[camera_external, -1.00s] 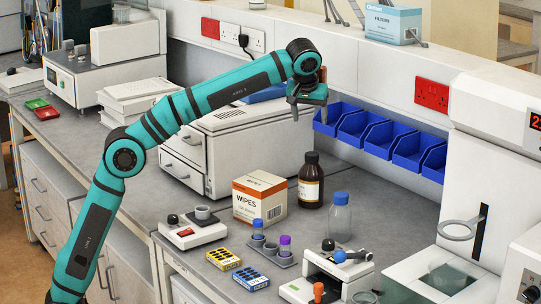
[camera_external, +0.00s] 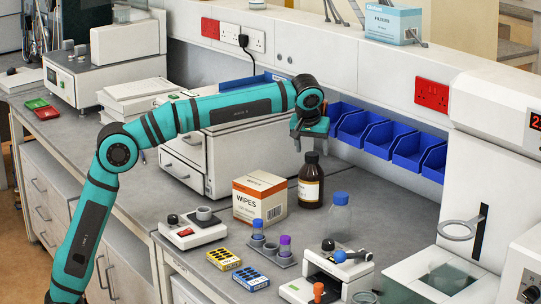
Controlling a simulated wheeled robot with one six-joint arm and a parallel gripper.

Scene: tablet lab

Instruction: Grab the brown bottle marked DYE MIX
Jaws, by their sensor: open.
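The brown bottle (camera_external: 311,183) stands upright on the bench, with a black cap and a pale label too small to read. It is right behind the wipes box and left of a clear bottle. My gripper (camera_external: 312,148) is open and points down just above the bottle's cap. I cannot tell whether the fingertips are directly over the cap or a little in front of or behind it. The gripper appears empty and apart from the bottle.
The WIPES box (camera_external: 259,199) stands close on the bottle's left. A clear bottle with a blue cap (camera_external: 340,212) stands at its right front. Blue bins (camera_external: 365,131) line the wall behind. A vial holder (camera_external: 275,254) and small instruments (camera_external: 335,268) occupy the front.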

